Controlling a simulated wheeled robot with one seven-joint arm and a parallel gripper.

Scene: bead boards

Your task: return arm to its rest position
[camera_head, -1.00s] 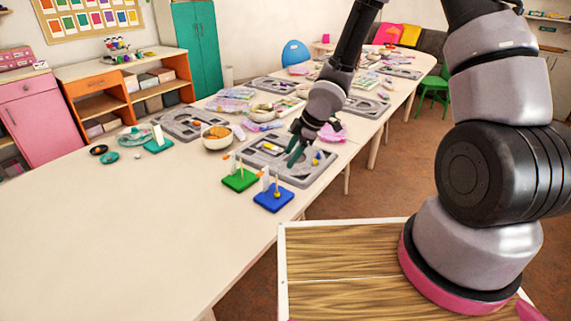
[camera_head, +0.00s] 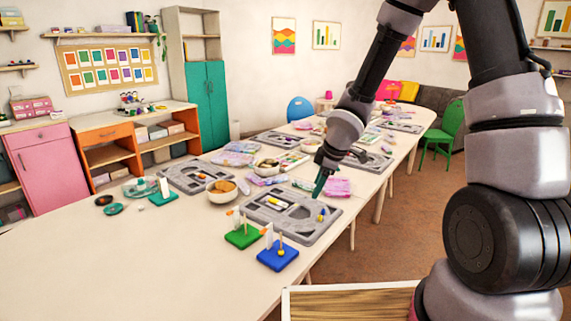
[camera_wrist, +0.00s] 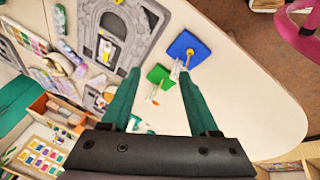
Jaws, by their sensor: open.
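My gripper (camera_head: 321,183) hangs over the right part of the near grey bead tray (camera_head: 262,214), above the table. In the wrist view my gripper (camera_wrist: 166,100) shows two green fingers spread wide apart with nothing between them. Beyond the fingers lie the green peg board (camera_wrist: 157,76) and the blue peg board (camera_wrist: 188,48), well below them. In the head view the green board (camera_head: 242,236) and blue board (camera_head: 278,256) stand at the tray's near edge, each with an upright peg. A yellow bead sits low on the blue board's peg.
A bowl with orange contents (camera_head: 221,192) stands left of the tray. A teal board (camera_head: 163,194) and small dishes lie farther left. More grey trays and bags fill the table's far part. The near left tabletop (camera_head: 150,265) is clear.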

